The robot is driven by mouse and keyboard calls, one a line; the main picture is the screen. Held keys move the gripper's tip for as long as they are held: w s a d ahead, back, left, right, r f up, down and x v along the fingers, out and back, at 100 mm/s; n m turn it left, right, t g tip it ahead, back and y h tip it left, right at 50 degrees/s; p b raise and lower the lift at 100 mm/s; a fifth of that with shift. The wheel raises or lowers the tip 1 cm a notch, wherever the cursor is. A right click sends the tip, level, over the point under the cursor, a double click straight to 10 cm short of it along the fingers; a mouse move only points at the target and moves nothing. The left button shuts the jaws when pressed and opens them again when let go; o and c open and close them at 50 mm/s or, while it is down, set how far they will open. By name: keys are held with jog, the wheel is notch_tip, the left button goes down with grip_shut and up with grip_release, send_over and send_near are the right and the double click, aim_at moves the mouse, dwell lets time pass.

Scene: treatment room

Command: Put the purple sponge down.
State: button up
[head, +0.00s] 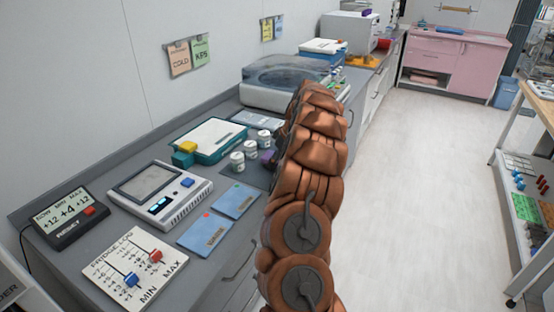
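A small purple thing (267,156), which may be the purple sponge, shows on the grey counter (150,247) just right of the white jars. My copper-coloured arm covers part of it, so I cannot tell its full shape or whether anything touches it. My arm reaches up and away from me over the counter's front edge. My gripper is hidden behind my arm, so its fingers and anything in them do not show.
Several white jars (237,162), a teal-edged tray (211,138), a grey device (160,195) and blue cards (205,232) crowd the counter. A clear-lidded machine (290,80) stands further back. The floor (430,190) on the right is clear, up to a shelf rack (525,185).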

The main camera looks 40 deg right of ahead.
jog(key=shift+f, duration=0.2)
jog(key=o, duration=1.1)
jog(key=shift+r, duration=0.1)
jog(key=shift+r, duration=0.2)
jog(key=b+v, duration=0.2)
jog(key=v, duration=1)
jog(key=shift+b, duration=0.4)
